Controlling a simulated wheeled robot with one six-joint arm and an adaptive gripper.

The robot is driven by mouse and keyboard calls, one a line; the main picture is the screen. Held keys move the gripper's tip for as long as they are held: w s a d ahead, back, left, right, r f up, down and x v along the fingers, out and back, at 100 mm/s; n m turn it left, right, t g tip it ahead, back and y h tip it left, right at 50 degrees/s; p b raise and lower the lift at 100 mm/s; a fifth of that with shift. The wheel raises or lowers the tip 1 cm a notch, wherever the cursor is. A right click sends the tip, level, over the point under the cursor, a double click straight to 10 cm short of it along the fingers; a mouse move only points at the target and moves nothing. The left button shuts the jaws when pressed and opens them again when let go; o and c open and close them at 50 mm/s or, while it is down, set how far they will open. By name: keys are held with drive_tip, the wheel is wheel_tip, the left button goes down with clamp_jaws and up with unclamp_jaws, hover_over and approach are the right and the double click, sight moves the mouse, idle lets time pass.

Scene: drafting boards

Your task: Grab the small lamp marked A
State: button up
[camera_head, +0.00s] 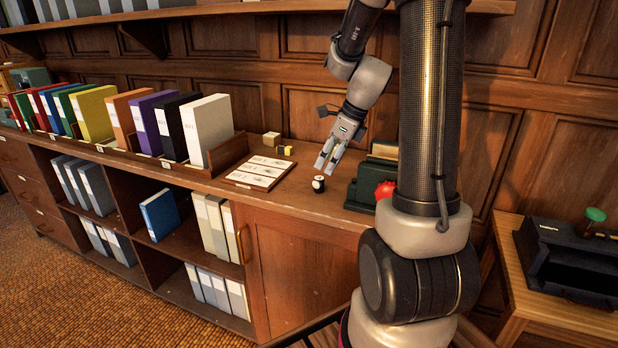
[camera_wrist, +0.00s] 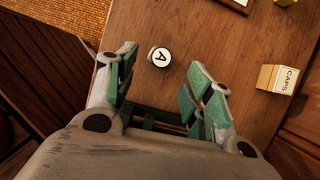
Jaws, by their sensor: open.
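The small lamp marked A (camera_head: 318,184) stands on the wooden cabinet top, near its front edge. It is a small black cylinder with a white top. In the wrist view its round white top with the letter A (camera_wrist: 160,57) shows ahead of my gripper, nearer the left finger. My gripper (camera_head: 325,163) is open and empty, pointing down above the cabinet top, just behind and above the lamp in the head view. In the wrist view the two green-padded fingers of my gripper (camera_wrist: 162,75) are spread wide apart. Nothing is between the pads.
A framed card board (camera_head: 258,172) lies left of the lamp. A box labelled CAPS (camera_wrist: 279,79) lies to the right in the wrist view. A dark green object with a red part (camera_head: 385,189) stands right of the lamp. Coloured binders (camera_head: 207,125) line the left.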

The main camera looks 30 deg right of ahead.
sight(320, 178)
drive_tip(key=x, duration=0.7)
drive_tip(key=shift+w+f, duration=0.15)
drive_tip(key=shift+f, duration=0.2)
drive_tip(key=c, duration=1.1)
